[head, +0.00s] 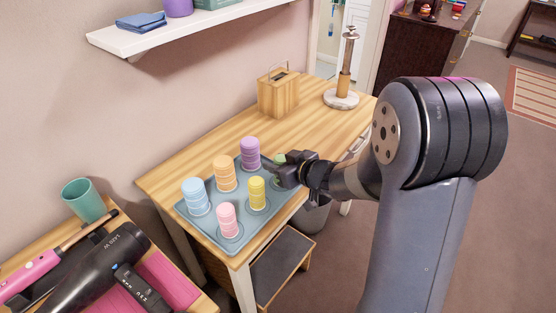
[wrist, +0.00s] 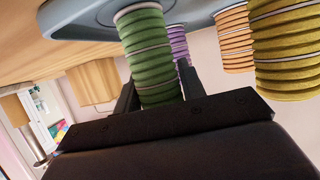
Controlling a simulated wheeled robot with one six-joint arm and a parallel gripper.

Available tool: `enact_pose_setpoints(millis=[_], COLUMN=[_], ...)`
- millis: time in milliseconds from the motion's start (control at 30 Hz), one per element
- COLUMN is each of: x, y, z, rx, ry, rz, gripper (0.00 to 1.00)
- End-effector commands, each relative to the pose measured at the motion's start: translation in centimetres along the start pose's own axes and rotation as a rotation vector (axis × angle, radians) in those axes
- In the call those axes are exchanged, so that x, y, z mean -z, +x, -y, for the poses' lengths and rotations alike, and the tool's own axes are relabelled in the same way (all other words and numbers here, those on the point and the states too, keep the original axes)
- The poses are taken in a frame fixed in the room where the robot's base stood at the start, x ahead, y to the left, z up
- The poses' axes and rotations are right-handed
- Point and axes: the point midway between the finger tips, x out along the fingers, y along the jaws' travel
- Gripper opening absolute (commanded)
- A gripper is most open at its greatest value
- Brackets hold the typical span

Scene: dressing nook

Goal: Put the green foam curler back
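The green foam curler (head: 279,159) is at the right corner of the blue-grey tray (head: 233,243), partly hidden by my gripper in the head view. My gripper (head: 285,170) reaches in from the right with its fingers at the curler. In the wrist view, which looks upside down, the green curler (wrist: 150,60) stands between the two dark fingers (wrist: 158,92), which appear to press its sides. Its base meets the tray edge (wrist: 85,20) in that picture. I cannot tell whether it is fully seated or slightly raised.
Purple (head: 250,153), orange (head: 224,173), blue (head: 196,196), yellow (head: 257,193) and pink (head: 227,221) curlers stand upright on the tray. A wooden box (head: 278,95) and a marble-based stand (head: 341,98) are farther back. The wooden tabletop (head: 190,160) is bare behind the tray.

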Motion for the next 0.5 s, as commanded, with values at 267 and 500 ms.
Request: enact_pose_setpoints(millis=[267,500], x=[0.04,0.41], y=[-0.02,-0.16], z=[0.01,0.0], rx=[0.0,0.0], ry=[0.0,0.0], rz=[0.0,-0.001], gripper=[0.57,0.57])
